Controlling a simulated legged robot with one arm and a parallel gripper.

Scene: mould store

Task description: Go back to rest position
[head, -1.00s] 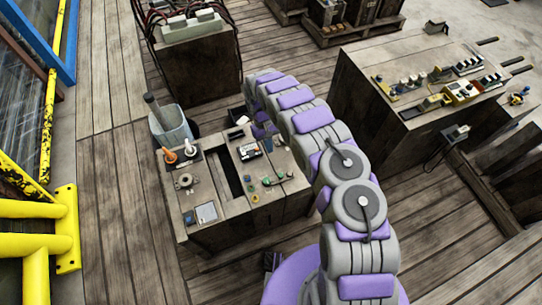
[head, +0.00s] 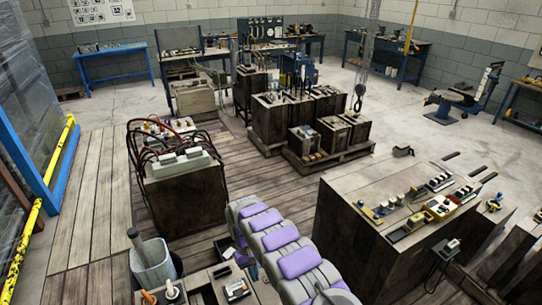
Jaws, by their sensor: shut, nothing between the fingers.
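My grey and purple arm (head: 275,240) rises from the bottom edge of the head view, right of centre, toward the upper left. Its upper bend is just right of the block with red hoses. Past that bend the arm folds down behind its own links. A little purple shows low beside the near console. My gripper is not seen; the arm hides that end or it lies outside the picture.
A near console (head: 205,283) with a grey bucket (head: 153,262) stands at bottom left. A block with red hoses (head: 183,200) stands behind. A large block with switches (head: 350,235) is at right. A yellow rail (head: 38,215) runs along the left. Wooden decking lies between.

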